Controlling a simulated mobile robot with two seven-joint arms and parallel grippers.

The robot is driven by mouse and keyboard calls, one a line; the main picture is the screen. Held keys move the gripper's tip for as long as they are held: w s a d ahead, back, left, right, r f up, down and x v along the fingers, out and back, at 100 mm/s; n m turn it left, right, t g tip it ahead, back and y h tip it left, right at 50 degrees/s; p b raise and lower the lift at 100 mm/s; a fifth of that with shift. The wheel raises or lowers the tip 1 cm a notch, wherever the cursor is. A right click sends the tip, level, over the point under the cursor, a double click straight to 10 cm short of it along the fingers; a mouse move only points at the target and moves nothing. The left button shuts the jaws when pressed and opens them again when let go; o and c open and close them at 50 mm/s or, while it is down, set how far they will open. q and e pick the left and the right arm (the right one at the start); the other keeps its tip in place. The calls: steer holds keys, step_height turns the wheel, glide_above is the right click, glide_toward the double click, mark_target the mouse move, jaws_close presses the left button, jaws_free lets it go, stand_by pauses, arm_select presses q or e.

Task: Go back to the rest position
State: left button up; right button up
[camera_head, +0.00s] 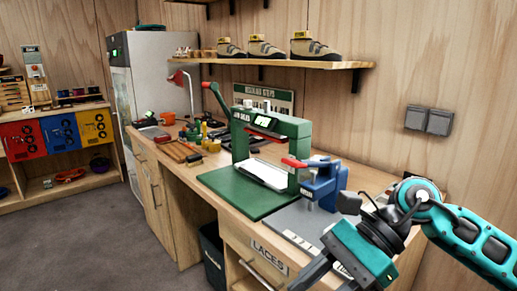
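My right arm comes in from the right edge, teal and black. My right gripper (322,272) is at the lower right, in front of the workbench's front edge and close to the drawer labelled LACES (268,253). Its dark fingers point down and left and are partly cut off by the bottom of the picture, so whether they are apart cannot be seen. Nothing can be made out in them. My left gripper is not in view.
The wooden workbench (226,209) carries a green press (272,150) with a red-handled lever, a blue clamp device (327,184) near my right arm, and several tools. A dark bin (212,255) stands below. Grey floor (95,235) is free at left.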

steer(key=w+a+r+m+t+y, duration=0.1)
steer(key=a+r+m+t+y, duration=0.45)
steer(key=m+y, duration=0.7)
steer(key=w+d+f+m+t+h, duration=0.3)
steer(key=f+m+t+h, duration=0.4)
steer(key=m, duration=0.7)
steer(key=w+d+f+m+t+h, duration=0.4)
steer(key=m+t, duration=0.5)
steer(key=m, duration=0.5)
steer(key=s+d+f+m+g+h, duration=0.2)
steer(key=s+f+m+h, duration=0.1)
steer(key=f, duration=0.5)
steer(key=s+d+f+m+g+h, duration=0.2)
steer(key=s+d+f+m+h, duration=0.1)
steer(key=s+f+m, duration=0.3)
steer(key=s+d+f+m+g+h, duration=0.3)
steer(key=s+f+m, duration=0.2)
steer(key=f+m, duration=0.2)
step_height(320, 180, down, 3)
steer(key=shift+s+d+r+p, duration=0.15)
steer(key=shift+p, duration=0.3)
steer(key=shift+h, duration=0.25)
